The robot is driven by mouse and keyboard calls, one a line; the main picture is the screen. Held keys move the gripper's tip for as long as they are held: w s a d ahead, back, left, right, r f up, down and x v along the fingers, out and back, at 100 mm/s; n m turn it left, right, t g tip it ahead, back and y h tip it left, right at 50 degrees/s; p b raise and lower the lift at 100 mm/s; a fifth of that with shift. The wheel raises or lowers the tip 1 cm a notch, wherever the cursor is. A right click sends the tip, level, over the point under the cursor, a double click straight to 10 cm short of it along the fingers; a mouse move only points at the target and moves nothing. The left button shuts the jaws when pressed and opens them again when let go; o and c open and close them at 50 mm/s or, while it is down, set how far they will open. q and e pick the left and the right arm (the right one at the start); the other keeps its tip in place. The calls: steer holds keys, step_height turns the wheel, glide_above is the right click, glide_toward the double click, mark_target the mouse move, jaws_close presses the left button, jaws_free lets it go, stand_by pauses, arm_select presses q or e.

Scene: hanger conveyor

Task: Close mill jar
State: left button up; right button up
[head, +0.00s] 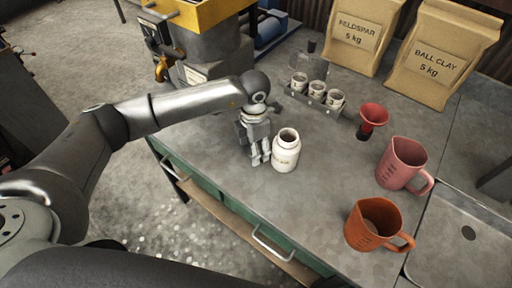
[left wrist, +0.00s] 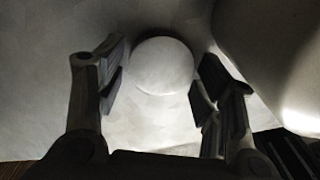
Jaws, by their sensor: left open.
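The white mill jar (head: 286,155) stands upright on the grey bench, its dark mouth open at the top. My left gripper (head: 260,159) points down just left of the jar, low over the bench. In the left wrist view a pale round disc (left wrist: 163,65), which looks like the jar's lid, lies just beyond and between the open fingers (left wrist: 156,92). The disc is hidden or not distinguishable in the head view. A large pale curved surface (left wrist: 285,55) at the right of the wrist view looks like the jar's side. My right gripper is not in view.
A rack of small cups (head: 318,92) stands behind the jar. A red funnel (head: 373,116), a pink jug (head: 402,163) and an orange jug (head: 378,226) are to the right. Bags of feldspar (head: 362,35) and ball clay (head: 440,57) stand at the back. The bench in front of the jar is clear.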

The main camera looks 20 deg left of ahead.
arm_select(q)
steer(key=c, duration=0.8)
steer(key=shift+r, duration=0.15)
steer(key=shift+r+b, duration=0.5)
steer(key=shift+r, duration=0.05)
steer(key=s+d+r+b, duration=0.1)
steer(key=s+d+r, duration=0.1)
steer(key=s+r, duration=0.2)
steer(key=s+d+r+b, duration=0.2)
steer(key=s+d+r, duration=0.1)
steer(key=s+d+r+b, duration=0.1)
steer(key=s+d+r, duration=0.1)
steer(key=s+r, duration=0.2)
steer(key=shift+s+d+r, duration=0.35)
steer(key=shift+d, duration=0.05)
